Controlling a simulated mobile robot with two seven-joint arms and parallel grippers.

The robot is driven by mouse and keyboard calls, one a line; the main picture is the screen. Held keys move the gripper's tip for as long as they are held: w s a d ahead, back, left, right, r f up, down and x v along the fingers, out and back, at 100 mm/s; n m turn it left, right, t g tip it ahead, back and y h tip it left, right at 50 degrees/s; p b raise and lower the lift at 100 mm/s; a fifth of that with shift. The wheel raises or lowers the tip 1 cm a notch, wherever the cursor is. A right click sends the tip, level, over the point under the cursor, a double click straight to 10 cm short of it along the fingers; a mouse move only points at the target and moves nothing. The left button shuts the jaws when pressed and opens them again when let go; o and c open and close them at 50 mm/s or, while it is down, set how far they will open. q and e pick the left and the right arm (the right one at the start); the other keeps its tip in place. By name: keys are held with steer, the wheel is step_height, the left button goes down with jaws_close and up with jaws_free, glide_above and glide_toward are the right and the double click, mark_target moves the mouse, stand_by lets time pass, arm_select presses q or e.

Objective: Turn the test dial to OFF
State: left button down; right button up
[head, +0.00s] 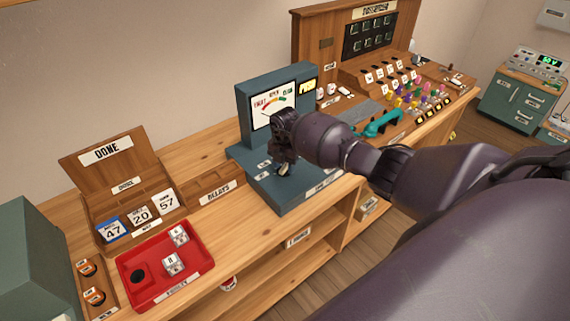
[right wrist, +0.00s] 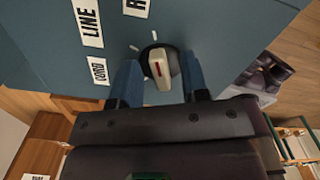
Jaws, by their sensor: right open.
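The test dial (right wrist: 157,66) is a dark round knob with a cream pointer bar and a red mark, on the blue-grey face of the tester (right wrist: 225,30). White ticks surround it. In the right wrist view my right gripper (right wrist: 160,60) is open, with one blue finger on each side of the dial. I cannot tell whether the fingers touch it. In the head view the right gripper (head: 283,160) is over the low front part of the tester (head: 262,188) and mostly hides the dial. My left gripper is not in view.
The tester's upright meter (head: 274,104) stands behind the gripper. A red tray (head: 150,292) with white blocks and a wooden DONE box (head: 85,165) are to the left. A teal handset (head: 383,122) and a wooden switchboard (head: 330,50) are to the right.

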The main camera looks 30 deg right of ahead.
jaws_close()
